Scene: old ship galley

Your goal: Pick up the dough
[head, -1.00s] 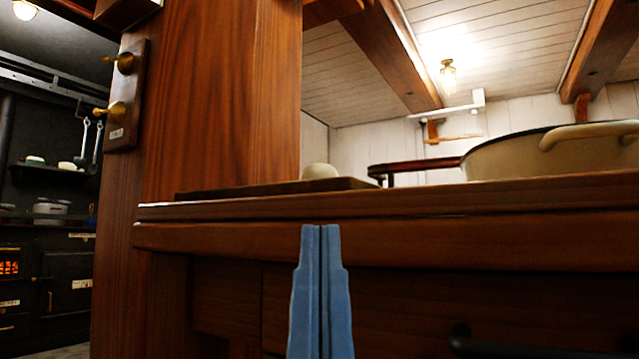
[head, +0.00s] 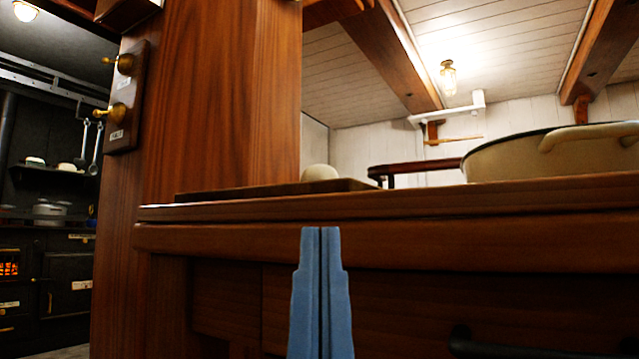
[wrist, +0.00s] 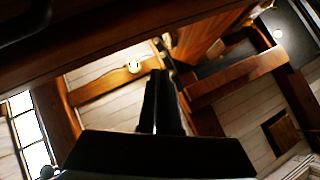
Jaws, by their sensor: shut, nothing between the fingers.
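A pale rounded lump, which looks like the dough (head: 320,172), shows above the edge of a wooden board (head: 250,188) on the counter. Its lower part is hidden by the board's edge. My blue gripper (head: 321,230) points up in front of the counter's front edge, below the level of the top. Its two fingers are together and hold nothing. In the wrist view my gripper (wrist: 160,75) is dark and points up toward the ceiling. The dough is not in that view.
The counter's thick wooden edge (head: 420,205) lies above and behind my gripper. A large cream pot (head: 530,155) stands at the right. A wooden post (head: 220,100) rises at the left. A black stove (head: 65,270) stands farther left. A drawer handle (head: 500,347) juts out low right.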

